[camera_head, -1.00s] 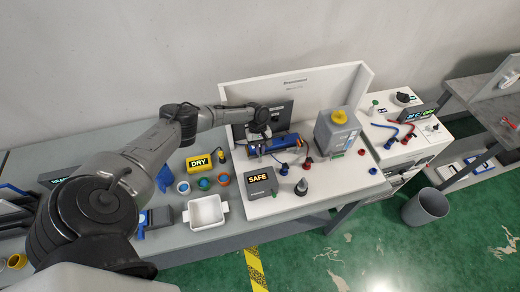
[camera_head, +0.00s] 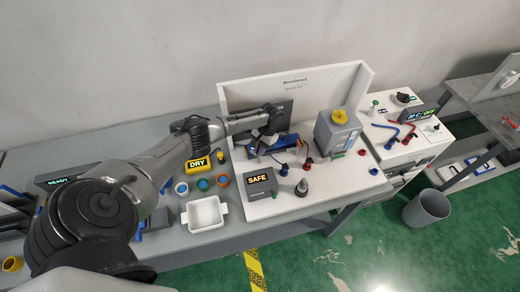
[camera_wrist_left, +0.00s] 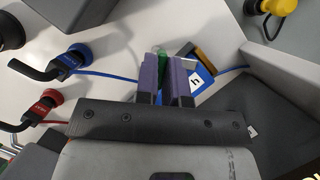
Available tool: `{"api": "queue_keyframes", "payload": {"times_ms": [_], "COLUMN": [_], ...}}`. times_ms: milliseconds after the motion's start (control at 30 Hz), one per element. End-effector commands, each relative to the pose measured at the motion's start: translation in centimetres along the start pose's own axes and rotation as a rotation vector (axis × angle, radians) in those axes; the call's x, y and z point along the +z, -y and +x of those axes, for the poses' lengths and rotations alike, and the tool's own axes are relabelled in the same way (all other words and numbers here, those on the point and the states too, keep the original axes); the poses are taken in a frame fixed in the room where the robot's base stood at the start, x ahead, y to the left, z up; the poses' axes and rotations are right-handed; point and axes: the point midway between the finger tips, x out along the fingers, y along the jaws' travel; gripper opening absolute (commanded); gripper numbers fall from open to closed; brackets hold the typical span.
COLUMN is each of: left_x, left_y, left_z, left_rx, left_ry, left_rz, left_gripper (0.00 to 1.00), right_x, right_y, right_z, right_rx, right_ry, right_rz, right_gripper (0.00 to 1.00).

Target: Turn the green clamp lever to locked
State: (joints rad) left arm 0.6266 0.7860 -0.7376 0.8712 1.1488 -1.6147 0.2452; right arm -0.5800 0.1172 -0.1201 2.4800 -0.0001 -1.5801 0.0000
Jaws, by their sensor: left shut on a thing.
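My left gripper (camera_head: 262,148) reaches over the white bench station, next to a blue part (camera_head: 287,142) in the head view. In the left wrist view its two purple-grey fingers (camera_wrist_left: 166,82) are shut on the green clamp lever (camera_wrist_left: 160,50), of which only a small green piece shows between and beyond the fingertips. The rest of the lever is hidden by the fingers. A blue plate with a white mark (camera_wrist_left: 199,82) lies just right of the fingers. I cannot read whether the lever is at locked. My right gripper is in neither view.
A grey box with a yellow knob (camera_head: 338,132) stands right of the gripper. Blue (camera_wrist_left: 74,57) and red (camera_wrist_left: 45,106) handled fittings lie left of the fingers. A SAFE display (camera_head: 260,183), white tray (camera_head: 205,214) and DRY display (camera_head: 198,163) are nearer the front.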

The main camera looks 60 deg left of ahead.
Motion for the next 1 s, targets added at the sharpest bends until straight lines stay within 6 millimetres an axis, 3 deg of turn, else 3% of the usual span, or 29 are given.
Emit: {"api": "queue_keyframes", "payload": {"times_ms": [500, 1000], "left_x": [0.1, 0.1], "left_y": [-0.2, -0.2], "left_z": [-0.2, -0.1], "left_rx": [-0.167, -0.236], "left_ry": [0.000, -0.001], "left_rz": [0.403, 0.573], "left_gripper": [0.00, 0.00], "right_x": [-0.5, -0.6], "right_y": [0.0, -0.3], "right_z": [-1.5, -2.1], "right_rx": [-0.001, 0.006], "right_ry": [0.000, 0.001], "right_rz": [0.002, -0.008], "right_gripper": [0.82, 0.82]}}
